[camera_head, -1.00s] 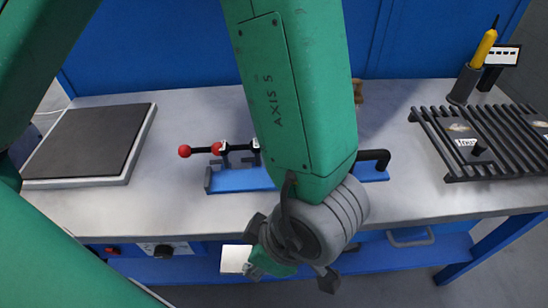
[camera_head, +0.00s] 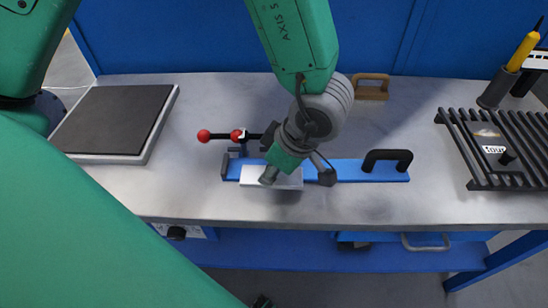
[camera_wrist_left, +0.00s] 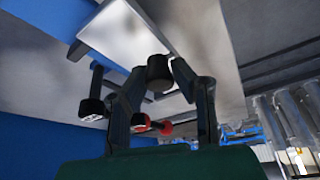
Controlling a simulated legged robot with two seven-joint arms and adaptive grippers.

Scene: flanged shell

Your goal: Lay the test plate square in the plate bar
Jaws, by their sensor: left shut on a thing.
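My left gripper (camera_head: 297,180) points down over the blue plate bar (camera_head: 345,171) and is shut on the pale test plate (camera_head: 256,178). The plate is at the bar's left half, over its front edge, and looks roughly in line with it. I cannot tell whether it touches the bar. In the left wrist view the bright plate (camera_wrist_left: 125,38) is beyond the fingers (camera_wrist_left: 160,75), with the bar (camera_wrist_left: 40,22) beside it. The bar has a black handle (camera_head: 387,157) at its right and red-knobbed clamp levers (camera_head: 204,135) at its left. The gripper hides part of the bar.
A dark-topped pad (camera_head: 115,118) is at the left of the grey bench (camera_head: 400,208). A black slatted rack (camera_head: 490,150) and a holder with a yellow tool (camera_head: 522,52) are at the right. A brown handled block (camera_head: 371,90) is behind the bar.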

